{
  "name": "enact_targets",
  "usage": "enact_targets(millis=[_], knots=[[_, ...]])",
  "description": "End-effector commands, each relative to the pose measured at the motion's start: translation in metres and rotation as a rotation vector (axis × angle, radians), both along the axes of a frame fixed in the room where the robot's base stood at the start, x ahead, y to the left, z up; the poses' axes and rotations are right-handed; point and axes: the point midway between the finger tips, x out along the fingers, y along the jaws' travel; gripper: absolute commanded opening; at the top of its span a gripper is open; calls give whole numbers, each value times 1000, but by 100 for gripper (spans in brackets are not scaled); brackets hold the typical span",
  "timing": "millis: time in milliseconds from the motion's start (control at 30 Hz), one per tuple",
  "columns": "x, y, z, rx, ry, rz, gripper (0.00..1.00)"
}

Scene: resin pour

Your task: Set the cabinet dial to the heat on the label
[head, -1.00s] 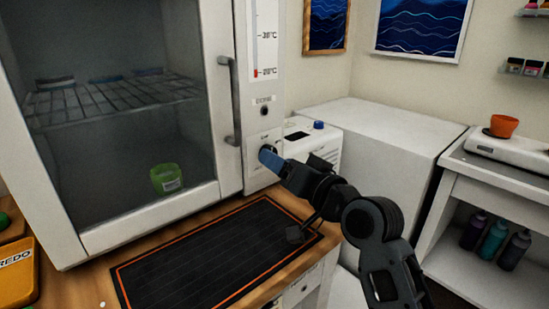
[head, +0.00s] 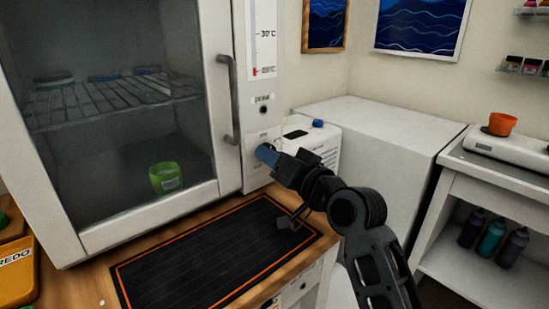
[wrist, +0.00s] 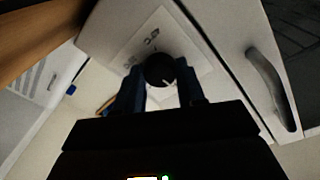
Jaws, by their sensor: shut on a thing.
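The white cabinet (head: 232,170) stands at the left with its glass door closed. Its black round dial (wrist: 160,68) sits low on the front panel, with a pale pointer mark; the print around it is too blurred to read. My gripper (head: 264,152) is at the panel, its blue fingers on either side of the dial and shut on it; the wrist view shows the fingers (wrist: 160,86) too. A thermometer scale (head: 264,45) above reads 30°C in part, with red only at the bottom. A green cup (head: 166,178) inside the cabinet bears a small white label, unreadable here.
A grey door handle (head: 229,100) stands out just left of the dial panel. A black mat with an orange border (head: 200,262) lies below on the wooden bench. A white machine (head: 322,150) stands close behind my gripper, to its right.

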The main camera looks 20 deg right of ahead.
Motion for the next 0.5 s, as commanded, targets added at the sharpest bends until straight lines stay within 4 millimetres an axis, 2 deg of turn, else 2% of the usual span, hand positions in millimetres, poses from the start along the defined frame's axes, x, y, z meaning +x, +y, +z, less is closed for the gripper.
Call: enact_targets(millis=[133, 500], knots=[[0, 0, 0, 0, 1, -1, 8], [0, 0, 3, 70, 24, 0, 8]])
